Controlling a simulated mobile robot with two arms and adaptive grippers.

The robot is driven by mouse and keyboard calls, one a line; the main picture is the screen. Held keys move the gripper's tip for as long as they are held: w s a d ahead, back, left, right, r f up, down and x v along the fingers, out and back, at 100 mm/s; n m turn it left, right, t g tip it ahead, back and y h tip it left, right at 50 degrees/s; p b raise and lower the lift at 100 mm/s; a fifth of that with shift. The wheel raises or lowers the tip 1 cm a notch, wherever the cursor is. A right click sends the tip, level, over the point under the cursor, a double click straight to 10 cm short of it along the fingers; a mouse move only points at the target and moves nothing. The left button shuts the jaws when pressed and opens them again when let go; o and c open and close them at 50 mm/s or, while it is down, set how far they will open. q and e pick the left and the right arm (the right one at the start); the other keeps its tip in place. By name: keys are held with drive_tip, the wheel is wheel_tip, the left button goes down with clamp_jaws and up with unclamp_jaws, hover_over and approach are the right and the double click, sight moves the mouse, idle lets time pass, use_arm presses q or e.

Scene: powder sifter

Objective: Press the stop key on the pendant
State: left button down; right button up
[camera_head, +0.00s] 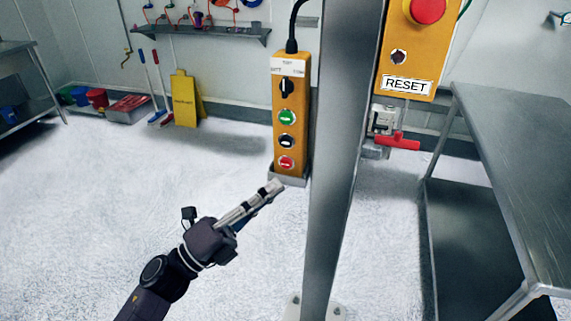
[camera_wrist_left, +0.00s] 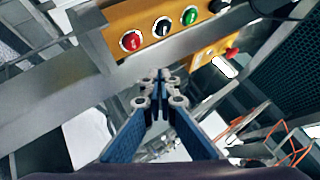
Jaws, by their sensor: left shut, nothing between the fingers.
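The yellow pendant (camera_head: 279,100) hangs upright on a black cable, left of the grey steel post. It carries a dark selector at the top, then a green button (camera_head: 286,118), a black button (camera_head: 286,141) and a red button (camera_head: 286,162) at the bottom. My left gripper (camera_head: 274,188) is shut and empty, its tips showing just below and left of the pendant's lower end. In the left wrist view the shut fingers (camera_wrist_left: 160,80) point ahead, and the pendant (camera_wrist_left: 120,17) lies above them with its red button (camera_wrist_left: 131,41) at left. My right gripper is out of view.
The grey post (camera_head: 338,170) stands right beside the pendant. A steel table (camera_head: 510,150) stands at right. The floor at left is open.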

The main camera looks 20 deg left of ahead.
sight(286, 163)
use_arm(q)
drive_tip(key=shift+w, duration=2.1)
drive_tip(key=shift+b, duration=0.3)
drive_tip(key=shift+w+d, duration=0.1)
drive_tip(key=shift+w, duration=0.35)
